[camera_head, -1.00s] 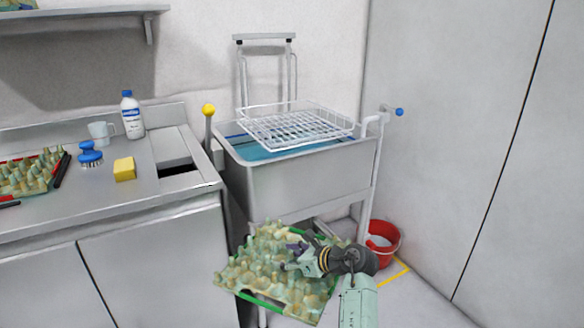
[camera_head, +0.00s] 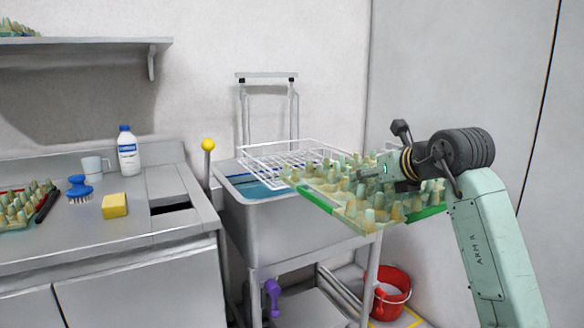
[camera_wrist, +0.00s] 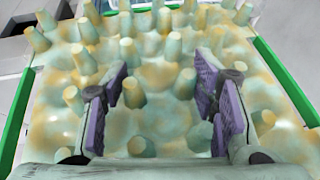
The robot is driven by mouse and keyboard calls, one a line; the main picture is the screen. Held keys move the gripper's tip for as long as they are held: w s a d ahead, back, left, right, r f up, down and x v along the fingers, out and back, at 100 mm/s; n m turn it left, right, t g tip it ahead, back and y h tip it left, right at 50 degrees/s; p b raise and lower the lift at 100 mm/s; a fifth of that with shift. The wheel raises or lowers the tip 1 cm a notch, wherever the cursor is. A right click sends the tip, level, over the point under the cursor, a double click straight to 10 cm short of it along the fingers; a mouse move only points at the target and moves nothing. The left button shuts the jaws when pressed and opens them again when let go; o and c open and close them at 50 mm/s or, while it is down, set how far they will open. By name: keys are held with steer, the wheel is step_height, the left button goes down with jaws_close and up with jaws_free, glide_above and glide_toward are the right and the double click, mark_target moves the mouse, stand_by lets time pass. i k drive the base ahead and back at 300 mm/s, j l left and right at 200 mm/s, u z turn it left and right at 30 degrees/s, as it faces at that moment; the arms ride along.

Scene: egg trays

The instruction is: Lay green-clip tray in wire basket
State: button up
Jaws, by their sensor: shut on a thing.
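The green-clip tray (camera_head: 345,204), a pale green and tan egg tray with pegs and green clips on its edges, is held up in front of the basin's right part. My gripper (camera_head: 368,177) is shut on it from above. In the wrist view, my purple-padded fingers (camera_wrist: 165,95) are down among the pegs of the tray (camera_wrist: 165,120), with green strips along both sides. The white wire basket (camera_head: 262,150) sits over the basin behind and left of the tray. The tray hides the basket's right front part.
The steel basin (camera_head: 262,222) on a trolley holds blue liquid. A yellow-knobbed post (camera_head: 208,146) stands at its left. The counter bears a red-clip tray (camera_head: 22,210), blue brush (camera_head: 80,188), yellow sponge (camera_head: 115,206), mug and bottle (camera_head: 128,155). A red bucket (camera_head: 388,292) is below.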

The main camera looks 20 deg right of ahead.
mark_target(294, 165)
steer(key=i+l, duration=0.1)
steer(key=i, duration=0.5)
steer(key=i+l, duration=0.1)
steer(key=i, duration=0.5)
steer(key=i+l, duration=0.1)
steer(key=i, duration=0.55)
